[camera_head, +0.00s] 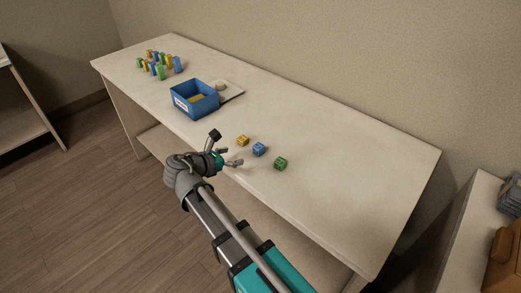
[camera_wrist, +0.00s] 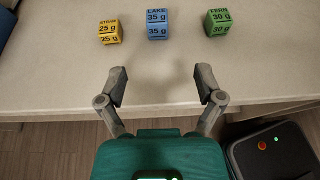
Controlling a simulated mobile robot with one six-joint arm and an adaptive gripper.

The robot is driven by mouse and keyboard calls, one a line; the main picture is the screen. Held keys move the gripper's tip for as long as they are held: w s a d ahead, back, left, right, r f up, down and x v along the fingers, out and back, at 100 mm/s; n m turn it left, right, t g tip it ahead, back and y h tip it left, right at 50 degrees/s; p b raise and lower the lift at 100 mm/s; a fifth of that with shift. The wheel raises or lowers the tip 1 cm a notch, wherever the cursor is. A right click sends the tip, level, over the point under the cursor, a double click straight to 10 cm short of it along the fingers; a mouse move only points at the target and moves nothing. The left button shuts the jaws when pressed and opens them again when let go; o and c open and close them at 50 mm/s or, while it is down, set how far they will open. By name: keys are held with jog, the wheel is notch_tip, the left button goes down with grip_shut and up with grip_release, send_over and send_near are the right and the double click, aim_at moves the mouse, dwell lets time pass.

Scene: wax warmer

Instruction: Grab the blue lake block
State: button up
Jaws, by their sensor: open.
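The blue lake block (camera_head: 259,149) sits on the table between a yellow block and a green block. In the wrist view the blue block (camera_wrist: 157,24) reads "LAKE 35 g" and stands ahead of my gripper, roughly centred between its fingers. My gripper (camera_wrist: 161,86) is open and empty, with its fingertips over the table's front edge and apart from the block. In the head view my gripper (camera_head: 232,156) is at the front edge of the table, to the left of the blue block.
The yellow block (camera_wrist: 110,32) is left and the green block (camera_wrist: 218,23) right, with gaps between. A blue box (camera_head: 194,100) stands farther left, before a pale board (camera_head: 232,91). Several coloured pieces (camera_head: 160,64) stand at the far end. The table (camera_head: 340,160) is clear to the right.

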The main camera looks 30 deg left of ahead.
aim_at(255, 149)
jog(key=b+x, duration=0.2)
jog(key=x, duration=0.5)
jog(key=shift+s+b, duration=0.1)
jog(key=shift+b, duration=0.2)
jog(key=shift+w+d+f, duration=0.15)
jog(key=shift+w, duration=0.3)
jog(key=x, duration=0.1)
jog(key=b+x, duration=0.2)
jog(key=x, duration=0.1)
jog(key=shift+w+a, duration=0.15)
jog(key=shift+a, duration=0.1)
jog(key=shift+w+d+f, duration=0.2)
jog(key=shift+w, duration=0.25)
jog(key=shift+c, duration=0.3)
jog(key=c, duration=1)
